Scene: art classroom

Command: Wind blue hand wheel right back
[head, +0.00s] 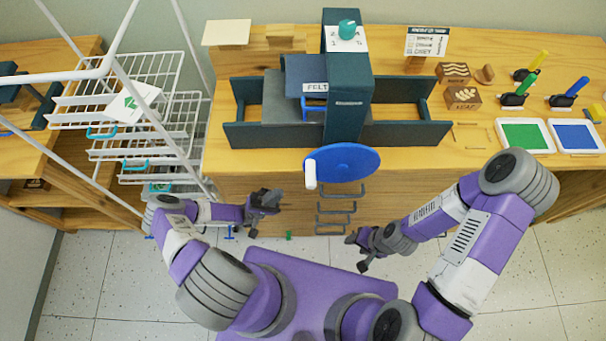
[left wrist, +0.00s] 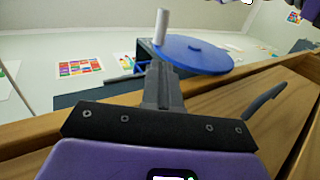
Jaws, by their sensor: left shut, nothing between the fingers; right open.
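The blue hand wheel (head: 345,163) sits on the front of a dark teal press (head: 348,85) labelled FELT. Its white handle (head: 310,174) sticks out at the wheel's left edge. In the left wrist view the wheel (left wrist: 197,53) and its upright-looking white handle (left wrist: 161,27) show beyond my fingers. My left gripper (head: 268,200) is shut and empty, below and left of the handle, apart from it. My right gripper (head: 356,252) is open and empty, below the wheel, in front of the drawers.
A white wire rack (head: 130,100) stands close on the left of my left arm. Drawer handles (head: 336,208) jut out under the wheel. Green (head: 524,134) and blue (head: 576,135) pads lie at the right of the wooden bench (head: 420,170). A teal knob (head: 347,29) tops the press.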

